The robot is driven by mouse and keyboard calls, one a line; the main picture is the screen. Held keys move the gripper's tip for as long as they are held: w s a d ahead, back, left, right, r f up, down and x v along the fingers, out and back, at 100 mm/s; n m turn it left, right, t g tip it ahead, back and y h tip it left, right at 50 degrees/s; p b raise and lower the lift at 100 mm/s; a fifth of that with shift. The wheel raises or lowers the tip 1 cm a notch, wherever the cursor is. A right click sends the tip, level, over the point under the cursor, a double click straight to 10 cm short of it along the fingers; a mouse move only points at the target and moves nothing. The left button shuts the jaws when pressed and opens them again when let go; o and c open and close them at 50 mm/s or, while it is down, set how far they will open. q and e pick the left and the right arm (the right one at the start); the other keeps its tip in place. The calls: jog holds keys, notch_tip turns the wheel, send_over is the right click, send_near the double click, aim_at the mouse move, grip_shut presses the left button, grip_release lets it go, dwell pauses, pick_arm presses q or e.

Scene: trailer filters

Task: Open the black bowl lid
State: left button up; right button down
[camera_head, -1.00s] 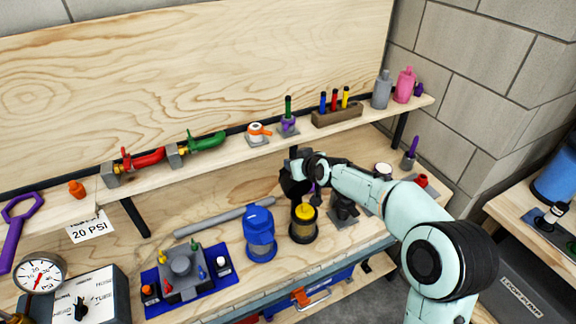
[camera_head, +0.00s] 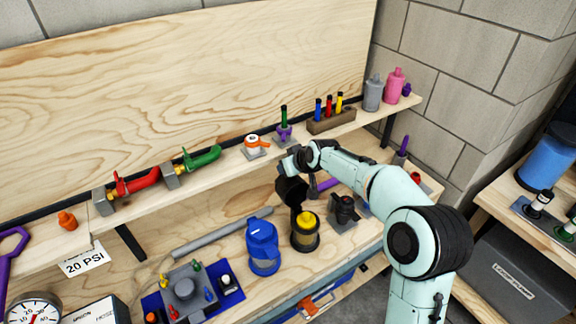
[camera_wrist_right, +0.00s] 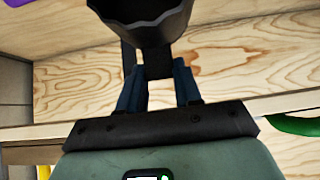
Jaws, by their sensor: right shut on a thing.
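A black cup-shaped bowl (camera_head: 291,190) hangs from my right gripper (camera_head: 293,163), above and slightly left of a clear filter with a yellow core (camera_head: 305,230). The right gripper is shut on the bowl. In the right wrist view the bowl (camera_wrist_right: 145,22) shows at the top, its rim cut off by the frame, with the blue fingers (camera_wrist_right: 157,88) at a narrow black part of it. I cannot tell whether the bowl touches the filter below. I cannot make out a separate lid. My left gripper is not in view.
A blue filter housing (camera_head: 262,246) stands left of the yellow-cored filter, and a dark fitting on a grey base (camera_head: 344,213) stands right. A shelf (camera_head: 225,160) with valves and bottles runs behind. A grey pipe (camera_head: 220,235) lies on the bench (camera_head: 170,255).

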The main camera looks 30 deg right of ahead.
jog(key=shift+w+r, duration=0.25)
jog(key=shift+r, duration=0.3)
jog(key=c, duration=1)
grip_release()
jog(key=shift+o, duration=1.2)
jog(key=shift+s+a, duration=0.1)
jog(key=shift+f, duration=0.2)
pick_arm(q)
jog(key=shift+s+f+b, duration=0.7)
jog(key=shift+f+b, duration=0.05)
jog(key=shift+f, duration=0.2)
pick_arm(e)
jog(key=v, duration=1.3)
jog(key=shift+s, duration=0.25)
jog(key=shift+r, duration=0.1)
